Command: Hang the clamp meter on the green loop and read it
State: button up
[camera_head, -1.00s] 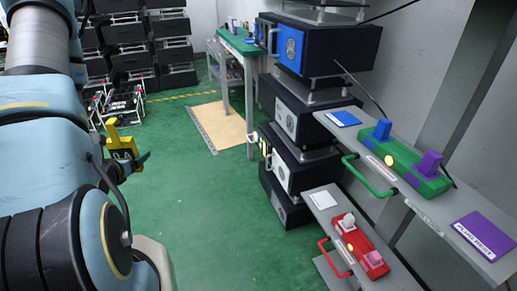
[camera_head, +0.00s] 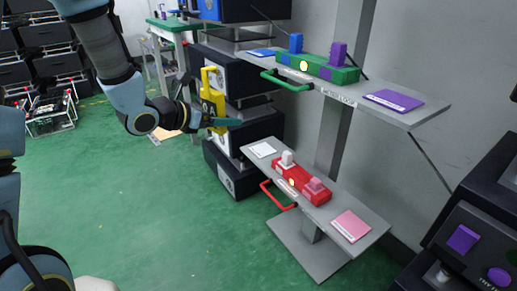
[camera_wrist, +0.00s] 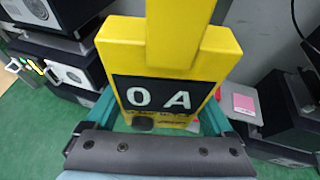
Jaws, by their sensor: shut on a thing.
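My gripper (camera_head: 213,118) is shut on the yellow clamp meter (camera_head: 211,88), which it holds upright with the clamp end up. In the wrist view the clamp meter (camera_wrist: 123,47) fills the middle, and its dark display (camera_wrist: 165,97) reads "0 A". The green loop (camera_head: 287,84) sticks out from the front edge of the upper shelf, to the right of the clamp meter and apart from it. A green block with a blue and a purple lever (camera_head: 320,66) stands behind the loop. A label reading "METER LOOP" is on the shelf edge.
The lower shelf (camera_head: 345,205) carries a red loop (camera_head: 277,197), a red lever block (camera_head: 300,183) and a pink card (camera_head: 351,226). A purple card (camera_head: 393,100) lies on the upper shelf. Dark stacked equipment (camera_head: 240,75) stands behind my gripper.

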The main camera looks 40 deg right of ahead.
jog(key=s+d+f+m+g+b, duration=0.1)
jog(key=s+d, duration=0.3)
jog(key=d, duration=0.3)
jog(key=s+d+f+m+g+b, duration=0.1)
jog(key=s+d+g+b, duration=0.1)
jog(key=s+d, duration=0.2)
jog(key=shift+d+f+m, duration=0.25)
jog(key=shift+d+m, duration=0.05)
jog(key=shift+d, duration=1.4)
jog(key=o, duration=1.3)
jog(key=shift+a, duration=0.1)
jog(key=v, duration=1)
jog(key=shift+a+p, duration=0.35)
